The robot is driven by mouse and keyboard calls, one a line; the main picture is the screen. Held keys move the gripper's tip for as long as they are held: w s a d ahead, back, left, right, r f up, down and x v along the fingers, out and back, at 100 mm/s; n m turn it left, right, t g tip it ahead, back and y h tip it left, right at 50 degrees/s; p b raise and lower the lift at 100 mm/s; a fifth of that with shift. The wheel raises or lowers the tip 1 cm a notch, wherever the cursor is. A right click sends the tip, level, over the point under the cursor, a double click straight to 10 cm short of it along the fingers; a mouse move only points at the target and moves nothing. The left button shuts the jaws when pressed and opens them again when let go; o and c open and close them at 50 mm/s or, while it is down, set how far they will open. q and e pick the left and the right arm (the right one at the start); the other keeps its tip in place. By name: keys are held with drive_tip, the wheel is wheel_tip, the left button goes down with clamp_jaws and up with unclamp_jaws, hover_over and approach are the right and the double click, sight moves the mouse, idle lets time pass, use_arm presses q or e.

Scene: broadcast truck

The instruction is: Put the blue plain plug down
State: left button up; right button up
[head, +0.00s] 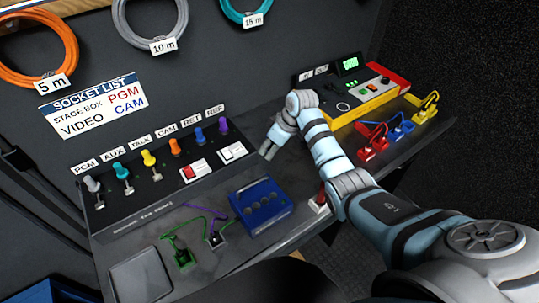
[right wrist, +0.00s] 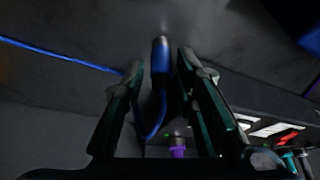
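In the right wrist view a blue plug (right wrist: 161,62) with a grey tip stands lengthwise between my two fingers. A thin dark gap shows on each side of it, so the fingers appear apart from it. A blue cable bends from its near end, and blue cable runs off to the left. My right gripper (right wrist: 160,70) is open around it. In the head view my right gripper (head: 268,150) is low over the grey worktop, right of the socket panel. The plug cannot be made out there. My left gripper is out of view.
The socket panel (head: 155,195) carries several coloured plugs and two rocker switches. A blue box (head: 259,206) stands in front. Red (head: 373,142), blue (head: 400,127) and yellow (head: 425,108) connectors sit at the right, by a yellow-and-red unit (head: 367,102). A grey tray (head: 142,277) lies front left.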

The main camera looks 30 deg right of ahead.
sight(271, 147)
drive_tip(key=shift+s, duration=0.1)
clamp_jaws()
drive_tip(key=shift+r, duration=0.1)
wheel_tip(271, 147, up, 20)
drive_tip(key=p, duration=0.3)
